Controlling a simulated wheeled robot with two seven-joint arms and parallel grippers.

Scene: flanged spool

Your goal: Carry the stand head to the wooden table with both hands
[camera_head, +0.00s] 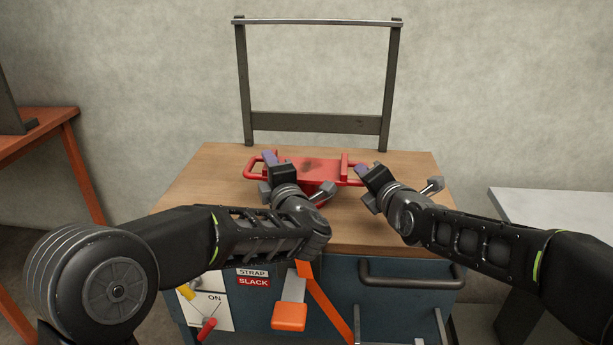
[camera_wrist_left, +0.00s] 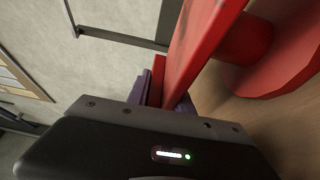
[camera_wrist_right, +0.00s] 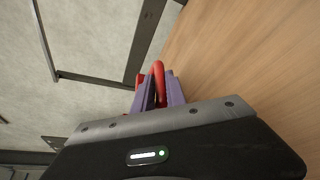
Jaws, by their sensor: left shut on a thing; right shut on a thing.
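The red stand head (camera_head: 318,172) is over the wooden table (camera_head: 215,190), with a looped handle at each end. My left gripper (camera_head: 270,160) is shut on its left part, and the red metal shows between the purple finger pads in the left wrist view (camera_wrist_left: 190,50). My right gripper (camera_head: 364,172) is shut on the right handle, a red bar (camera_wrist_right: 158,75) between the purple pads in the right wrist view. I cannot tell whether the stand head touches the tabletop; my grippers and arms hide part of it.
A dark upright frame (camera_head: 318,124) with a light top bar stands at the table's back edge. Below the front edge are a blue cabinet with a dark handle (camera_head: 410,274) and an orange strap (camera_head: 325,305). An orange bench (camera_head: 40,125) is left, a grey table (camera_head: 560,210) right.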

